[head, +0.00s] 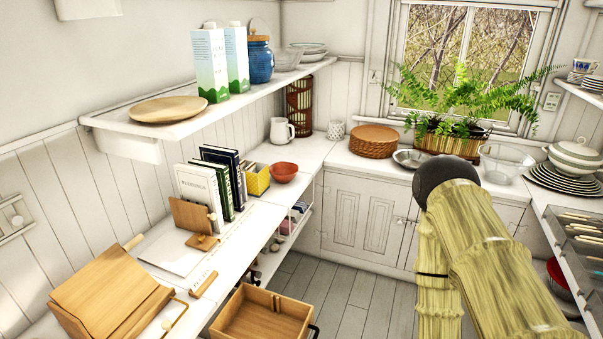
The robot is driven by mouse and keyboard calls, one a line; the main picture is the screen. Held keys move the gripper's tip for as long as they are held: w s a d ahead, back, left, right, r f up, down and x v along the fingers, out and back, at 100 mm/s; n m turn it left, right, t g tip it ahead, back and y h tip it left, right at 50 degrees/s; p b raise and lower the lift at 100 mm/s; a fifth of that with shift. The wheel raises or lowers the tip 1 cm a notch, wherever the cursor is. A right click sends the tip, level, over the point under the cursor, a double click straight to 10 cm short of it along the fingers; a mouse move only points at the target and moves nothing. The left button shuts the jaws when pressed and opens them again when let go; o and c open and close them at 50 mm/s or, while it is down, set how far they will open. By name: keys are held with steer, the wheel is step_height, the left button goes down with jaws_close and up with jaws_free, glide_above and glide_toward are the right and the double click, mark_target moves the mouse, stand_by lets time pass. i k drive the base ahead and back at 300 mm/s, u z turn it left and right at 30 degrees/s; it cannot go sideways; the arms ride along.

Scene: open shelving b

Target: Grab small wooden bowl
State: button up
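A round, shallow wooden dish (168,109) lies on the left wall shelf, near its front end. It is the only wooden thing in view shaped like a bowl, but it looks flat, and I cannot tell if it is the small wooden bowl. My arm, with a bamboo-like surface and a dark rounded joint, reaches up at the right of the head view, well apart from the dish. My gripper does not show.
The wall shelf (190,124) also holds two cartons (210,62) and a blue jar (260,60). Below are books (199,190), an orange-red bowl (284,172) and a wooden box (112,297). An open wooden drawer or tray (262,318) juts over the floor. Floor (335,300) shows free in the middle.

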mark_target(283, 172)
steer(key=z, duration=0.2)
steer(key=i, duration=1.1)
steer(key=u, duration=0.6)
steer(key=i, duration=0.7)
steer(key=u, duration=0.55)
